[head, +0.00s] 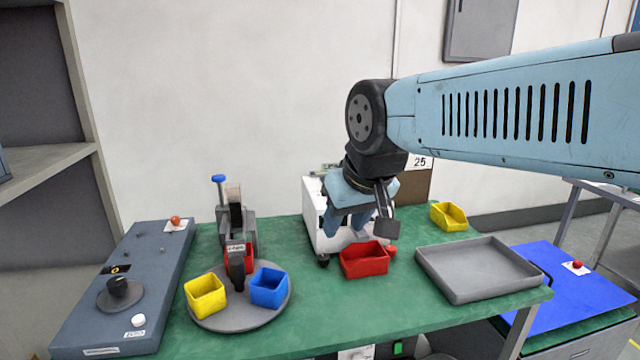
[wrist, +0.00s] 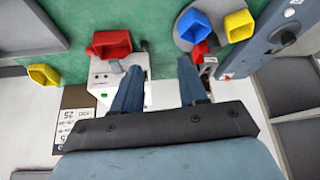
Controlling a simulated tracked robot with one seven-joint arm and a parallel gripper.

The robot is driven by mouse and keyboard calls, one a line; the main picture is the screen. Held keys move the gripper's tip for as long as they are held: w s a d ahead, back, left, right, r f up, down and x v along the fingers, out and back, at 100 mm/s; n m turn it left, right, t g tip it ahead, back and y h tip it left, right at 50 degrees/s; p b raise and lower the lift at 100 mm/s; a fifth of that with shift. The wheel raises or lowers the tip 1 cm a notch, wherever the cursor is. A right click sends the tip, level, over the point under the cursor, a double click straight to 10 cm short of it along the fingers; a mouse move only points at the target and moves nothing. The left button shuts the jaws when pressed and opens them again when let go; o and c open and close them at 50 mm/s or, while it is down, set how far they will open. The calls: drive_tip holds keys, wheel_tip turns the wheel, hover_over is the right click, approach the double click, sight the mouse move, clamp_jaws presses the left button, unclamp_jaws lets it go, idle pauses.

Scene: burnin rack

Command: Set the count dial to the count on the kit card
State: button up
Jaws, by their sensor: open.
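The count dial is a black knob (head: 118,287) on a grey-blue panel (head: 78,318) at the left end of the green bench. A small dark display (head: 115,269) behind it shows what looks like an orange 0. The dial also shows at the upper right of the wrist view (wrist: 287,38). The kit card (head: 420,162), at the back behind my arm, shows 25; it appears upside down in the wrist view (wrist: 74,116). My gripper (head: 347,228) is open and empty above the white machine, well to the right of the dial. Both fingers show in the wrist view (wrist: 161,75).
A round grey turntable (head: 240,318) carries yellow (head: 205,296), blue (head: 268,287) and red bins beside the panel. A press-like device (head: 236,225) stands behind them. A red bin (head: 364,260), a yellow bin (head: 449,215) and a grey tray (head: 478,294) are to the right.

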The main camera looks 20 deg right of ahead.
drive_tip(key=shift+a, duration=0.15)
drive_tip(key=o, duration=0.3)
drive_tip(key=shift+w+r, duration=0.2)
drive_tip(key=shift+w, duration=0.1)
drive_tip(key=w+r+m, duration=0.1)
drive_tip(key=w+m, duration=0.1)
drive_tip(key=w+d+r+m+y, duration=0.1)
drive_tip(key=w+m, duration=0.2)
drive_tip(key=w+d+r+m+g, duration=0.1)
drive_tip(key=w+m, duration=0.1)
drive_tip(key=shift+w+d, duration=0.2)
drive_tip(key=shift+w, duration=0.05)
drive_tip(key=w+d+f+m+g+y, duration=0.1)
drive_tip(key=w+d+m, duration=0.7)
drive_tip(key=w+m, duration=0.35)
drive_tip(key=w+d+f+m, duration=0.1)
drive_tip(key=w+d+m, duration=0.6)
drive_tip(key=w+m, duration=0.45)
drive_tip(key=shift+n+y, duration=0.3)
drive_tip(key=shift+n, duration=0.1)
drive_tip(key=x, duration=1.2)
drive_tip(key=shift+w+d+f, duration=0.1)
drive_tip(key=shift+w+f, duration=0.2)
